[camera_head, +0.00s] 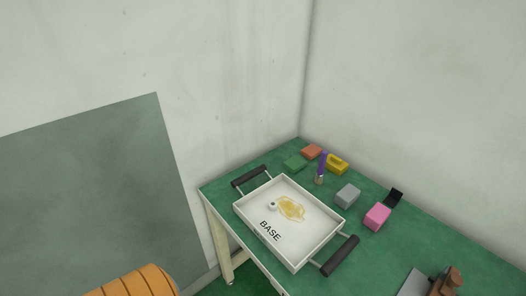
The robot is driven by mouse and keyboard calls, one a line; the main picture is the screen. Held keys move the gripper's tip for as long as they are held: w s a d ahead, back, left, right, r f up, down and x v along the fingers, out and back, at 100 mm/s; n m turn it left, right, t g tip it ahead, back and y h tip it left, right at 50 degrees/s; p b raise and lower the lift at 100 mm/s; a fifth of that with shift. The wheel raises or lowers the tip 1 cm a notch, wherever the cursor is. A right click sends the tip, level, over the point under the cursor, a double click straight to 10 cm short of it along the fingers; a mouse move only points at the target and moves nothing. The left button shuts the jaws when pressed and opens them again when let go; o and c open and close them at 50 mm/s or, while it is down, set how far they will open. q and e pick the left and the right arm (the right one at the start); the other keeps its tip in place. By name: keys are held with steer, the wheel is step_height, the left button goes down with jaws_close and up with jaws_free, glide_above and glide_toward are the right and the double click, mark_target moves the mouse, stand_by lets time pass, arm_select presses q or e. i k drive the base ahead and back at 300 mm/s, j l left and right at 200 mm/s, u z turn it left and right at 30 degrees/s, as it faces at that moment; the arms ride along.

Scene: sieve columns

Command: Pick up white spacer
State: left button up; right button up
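A small white round piece with a dark centre (272,205), which looks like the white spacer, sits inside the shallow white tray (311,256). It is at the left of a yellowish patch (291,208) on the tray floor. The tray has a "BASE" label and a dark handle at each end. It stands on the green table. Neither of my grippers shows in this view.
On the green table (376,262), behind and right of the tray, are green (295,163), orange (311,151), yellow (337,164), grey (348,196) and pink (377,217) blocks. A purple-handled brush (321,166) stands among them. Walls border the table's back. A brown object (447,281) is lower right.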

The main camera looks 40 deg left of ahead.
mark_target(272, 205)
steer(key=j+z, duration=0.15)
steer(key=j, duration=0.25)
steer(key=k+j+z, duration=0.1)
steer(key=j, duration=0.3)
steer(key=k+j+z, duration=0.15)
steer(key=j, duration=0.25)
steer(key=j+z, duration=0.15)
steer(key=j, duration=0.25)
steer(key=k+j+z, duration=0.15)
steer(key=j, duration=0.2)
